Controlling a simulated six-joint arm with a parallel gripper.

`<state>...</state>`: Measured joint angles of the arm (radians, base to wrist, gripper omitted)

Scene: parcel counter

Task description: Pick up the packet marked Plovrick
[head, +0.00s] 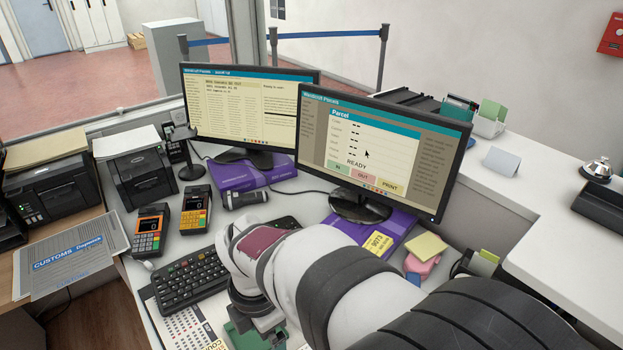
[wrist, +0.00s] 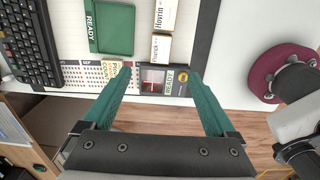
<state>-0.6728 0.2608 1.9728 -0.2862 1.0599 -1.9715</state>
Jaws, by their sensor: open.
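In the wrist view, a small cream packet (wrist: 160,48) lies just beyond my fingertips, below a larger packet marked Hovrin (wrist: 164,16). Its small print cannot be read for certain, so I cannot confirm that it says Plovrick. My gripper (wrist: 160,75) is open, its two green fingers spread either side of a dark READY pad (wrist: 163,82) with a red-and-white patch. Nothing shows held between the fingers. In the head view my arm hides most of this part of the counter, and the packets do not show there.
The keyboard (head: 190,277), two card terminals (head: 150,230) and two monitors (head: 385,145) crowd the desk. The counter's near edge drops to a wooden floor (wrist: 240,125).

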